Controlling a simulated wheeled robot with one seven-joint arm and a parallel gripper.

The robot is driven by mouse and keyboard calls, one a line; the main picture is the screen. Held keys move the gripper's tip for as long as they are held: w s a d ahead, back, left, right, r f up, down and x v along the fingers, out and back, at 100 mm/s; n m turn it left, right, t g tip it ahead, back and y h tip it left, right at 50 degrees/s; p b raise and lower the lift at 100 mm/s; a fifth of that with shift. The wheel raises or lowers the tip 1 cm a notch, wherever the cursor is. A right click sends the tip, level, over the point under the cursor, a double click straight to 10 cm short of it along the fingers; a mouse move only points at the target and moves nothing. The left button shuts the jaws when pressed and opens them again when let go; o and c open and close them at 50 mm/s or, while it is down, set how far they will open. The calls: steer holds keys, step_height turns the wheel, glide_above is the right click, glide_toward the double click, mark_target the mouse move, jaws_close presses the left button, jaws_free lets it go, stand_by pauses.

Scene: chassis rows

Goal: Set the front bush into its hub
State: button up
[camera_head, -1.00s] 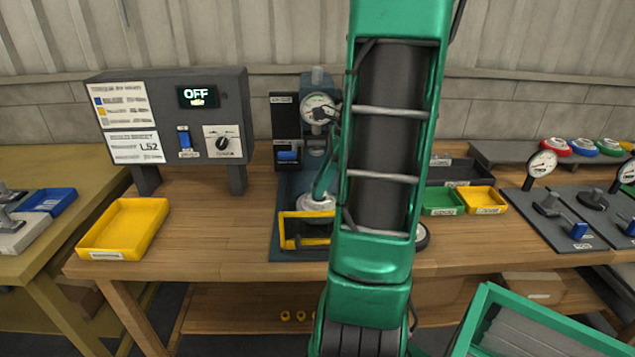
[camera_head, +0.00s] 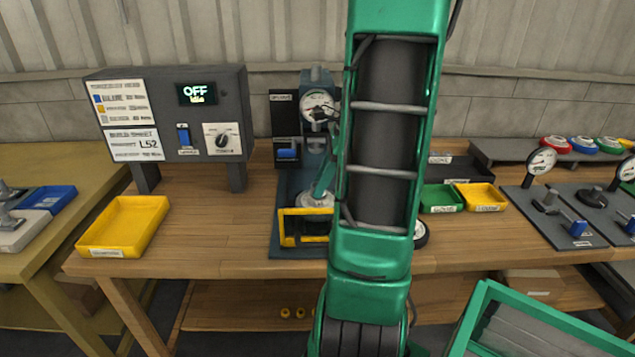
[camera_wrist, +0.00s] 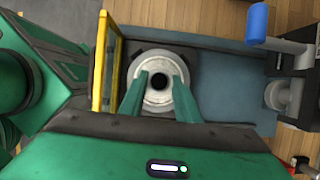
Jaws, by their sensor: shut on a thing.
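The hub (camera_wrist: 158,57) is a pale grey round part under the press, inside the yellow guard frame. It also shows in the head view (camera_head: 315,201), partly covered by my arm. My gripper (camera_wrist: 160,84) points down over the middle of the hub, its two green fingers shut on a small grey ring with a dark hole, which I take to be the bush (camera_wrist: 160,94). The bush lines up roughly with the hub's centre in the wrist view. Whether it sits in the hub or just above it, I cannot tell.
The yellow guard frame (camera_wrist: 107,65) stands close beside my gripper. A lever with a blue handle (camera_wrist: 257,22) is on the other side. The press (camera_head: 317,110) rises behind the hub. A yellow tray (camera_head: 125,226) lies at left; the bench between is clear.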

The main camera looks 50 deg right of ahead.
steer(key=shift+f, duration=0.35)
stand_by(0.4)
steer(key=o, duration=1.2)
steer(key=shift+s, duration=0.1)
steer(key=v, duration=1)
steer(key=shift+d+r, duration=0.15)
steer(key=shift+r, duration=0.2)
steer(key=shift+s, duration=0.1)
